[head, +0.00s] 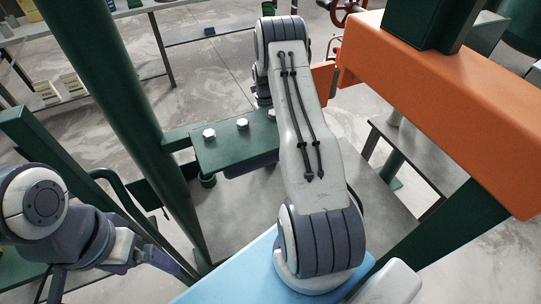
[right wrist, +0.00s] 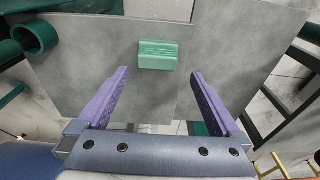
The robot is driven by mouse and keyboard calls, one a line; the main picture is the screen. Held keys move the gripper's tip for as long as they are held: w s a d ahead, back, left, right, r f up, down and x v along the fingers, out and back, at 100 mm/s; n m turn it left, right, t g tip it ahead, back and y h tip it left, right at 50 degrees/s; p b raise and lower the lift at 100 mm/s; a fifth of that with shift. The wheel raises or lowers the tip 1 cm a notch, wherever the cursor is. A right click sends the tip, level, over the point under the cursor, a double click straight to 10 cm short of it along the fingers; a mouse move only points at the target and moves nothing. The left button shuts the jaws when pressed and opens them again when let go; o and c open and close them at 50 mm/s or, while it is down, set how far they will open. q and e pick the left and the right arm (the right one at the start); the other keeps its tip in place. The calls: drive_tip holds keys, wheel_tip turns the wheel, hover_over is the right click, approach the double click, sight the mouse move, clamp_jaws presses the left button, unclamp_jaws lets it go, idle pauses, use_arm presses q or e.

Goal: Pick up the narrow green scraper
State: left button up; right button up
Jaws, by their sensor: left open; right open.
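The green scraper (right wrist: 157,54), a small mint-green block with ridges across it, lies on a grey flat sheet (right wrist: 95,52) in the right wrist view. My right gripper (right wrist: 160,74) is open, its two purple fingers spread. The scraper shows just beyond the fingertips, between their lines, and nothing is held. In the head view the scraper is not visible, and my right arm covers the middle of the picture, hiding its gripper. My left gripper (head: 118,279) is low at the left of the head view, open, with no object seen in it.
A thick orange beam (head: 450,100) stands at the right of the head view. A light blue surface (head: 235,277) is at the bottom. Green tubing (right wrist: 38,36) shows in the right wrist view.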

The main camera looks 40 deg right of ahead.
drive_tip(key=f+p, duration=0.2)
drive_tip(key=f, duration=0.1)
drive_tip(key=s+f+p, duration=0.1)
drive_tip(key=shift+a+f, duration=0.15)
drive_tip(key=shift+a, duration=0.2)
drive_tip(key=shift+f, duration=0.55)
clamp_jaws()
drive_tip(key=shift+r, duration=0.1)
drive_tip(key=shift+r, duration=0.45)
wheel_tip(320, 180, up, 17)
drive_tip(key=b, duration=0.6)
